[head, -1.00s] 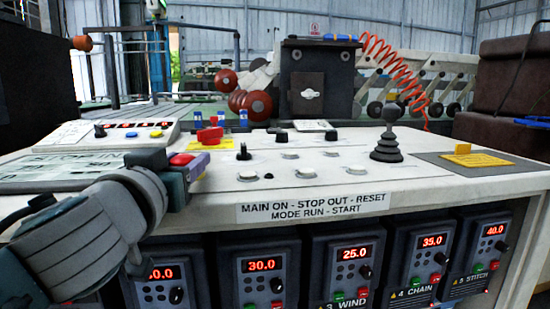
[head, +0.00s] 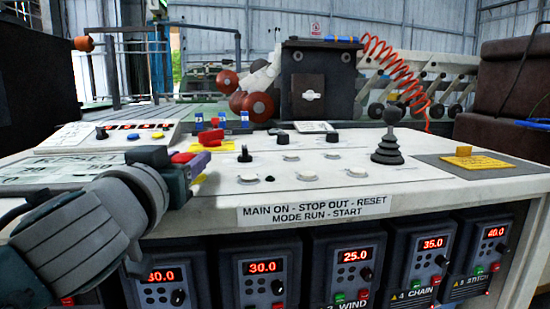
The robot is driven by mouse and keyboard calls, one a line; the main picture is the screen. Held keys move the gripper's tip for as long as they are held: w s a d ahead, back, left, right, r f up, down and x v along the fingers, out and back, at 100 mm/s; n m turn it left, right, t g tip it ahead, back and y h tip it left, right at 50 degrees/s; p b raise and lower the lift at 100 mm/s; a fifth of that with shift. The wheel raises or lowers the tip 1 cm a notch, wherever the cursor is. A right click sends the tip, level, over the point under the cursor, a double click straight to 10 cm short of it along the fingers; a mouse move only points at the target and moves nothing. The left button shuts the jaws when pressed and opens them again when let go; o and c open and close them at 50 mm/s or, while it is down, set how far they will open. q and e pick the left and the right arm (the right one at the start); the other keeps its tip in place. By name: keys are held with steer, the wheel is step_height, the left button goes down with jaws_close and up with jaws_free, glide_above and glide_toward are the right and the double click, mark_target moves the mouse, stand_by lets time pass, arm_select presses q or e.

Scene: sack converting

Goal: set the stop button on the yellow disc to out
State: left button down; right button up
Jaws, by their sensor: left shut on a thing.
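The red stop button (head: 183,157) shows at the left of the white console top, partly hidden by my gripper. A bit of the yellow disc (head: 199,179) shows below and to the right of the fingers; the rest is hidden. My left gripper (head: 176,162) comes in from the left and is shut on the button, a finger on each side. I cannot tell from this view whether the button is out or pressed in. My right gripper is not in view.
A red switch handle (head: 211,137) stands close behind my left gripper. A small black knob (head: 244,154) and several white buttons lie to the right. A black joystick (head: 389,140) rises further right. A printed label (head: 314,208) runs along the front edge.

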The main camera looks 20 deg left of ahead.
arm_select(q)
steer(key=c, duration=0.8)
jaws_free()
steer(key=shift+r, duration=0.3)
steer(key=o, duration=0.5)
steer(key=shift+f, duration=0.1)
steer(key=shift+c, duration=0.2)
steer(key=v, duration=0.8)
steer(key=shift+s+d+f+b, duration=0.1)
steer(key=shift+s+b, duration=0.2)
steer(key=shift+b, duration=0.05)
steer(key=shift+s+d, duration=0.15)
steer(key=shift+s, duration=0.5)
